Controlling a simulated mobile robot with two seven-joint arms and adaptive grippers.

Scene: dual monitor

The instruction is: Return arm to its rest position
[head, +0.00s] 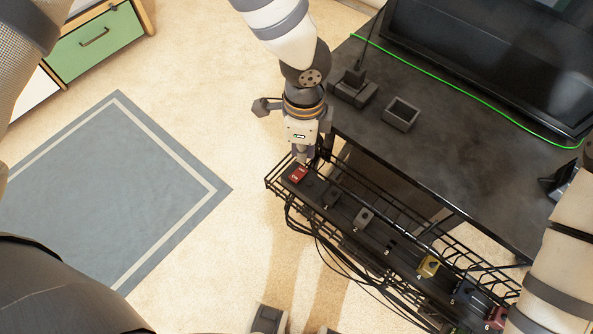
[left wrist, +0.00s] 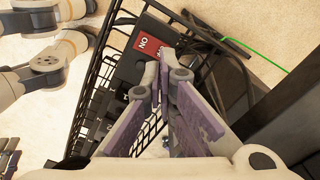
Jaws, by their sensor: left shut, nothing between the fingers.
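My left gripper (head: 303,155) is at the near left corner of the desk, at the left end of a black wire cable tray (head: 270,183). It is shut and empty. Its two purple-padded fingers meet at the tips in the left wrist view (left wrist: 160,78). The tips are close to a red switch marked "NO" (head: 298,174) on the black power strip in the tray, also visible in the left wrist view (left wrist: 149,43). I cannot tell whether they touch it. Part of my right arm (head: 562,270) shows at the right edge; its gripper is not in view.
The black desk (head: 440,140) holds a monitor (head: 480,55) and a small open dark box (head: 401,115). A green cable (head: 450,83) crosses it. Black cables hang below the tray. Open floor and a grey rug (head: 115,190) lie left.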

